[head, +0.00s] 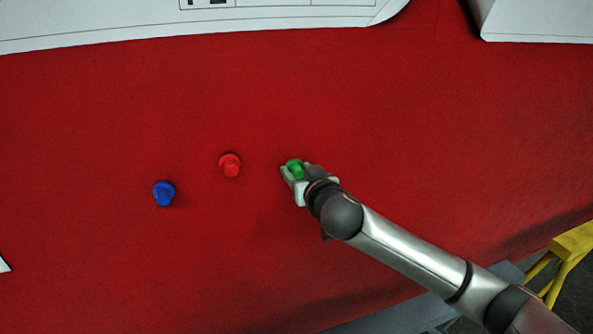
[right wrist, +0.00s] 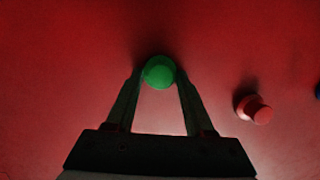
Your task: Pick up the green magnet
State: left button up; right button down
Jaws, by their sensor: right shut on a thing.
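The green magnet (head: 294,167) is at my right gripper (head: 293,170) over the red surface in the head view. In the right wrist view the green magnet (right wrist: 159,72) sits between the two fingertips of the right gripper (right wrist: 159,76), which is shut on it. I cannot tell whether the magnet still touches the surface. My left gripper is not in view.
A red magnet (head: 230,165) stands to the left of the gripper, and it also shows in the right wrist view (right wrist: 254,109). A blue magnet (head: 164,193) stands farther left. White sheets (head: 130,22) lie along the top edge. A yellow stool-like object (head: 572,245) is at lower right.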

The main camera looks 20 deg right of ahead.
aim_at(293, 136)
jog(key=shift+s+r, duration=0.1)
jog(key=shift+r, duration=0.1)
notch_tip(293, 136, up, 7)
jog(key=shift+s+r, duration=0.1)
pick_arm(q)
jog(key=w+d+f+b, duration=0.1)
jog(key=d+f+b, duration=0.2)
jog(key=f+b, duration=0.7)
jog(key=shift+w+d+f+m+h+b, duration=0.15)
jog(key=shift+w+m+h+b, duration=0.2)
jog(key=shift+b, duration=1.5)
pick_arm(e)
jog(key=s, duration=1.9)
jog(key=shift+s+d+f, duration=0.3)
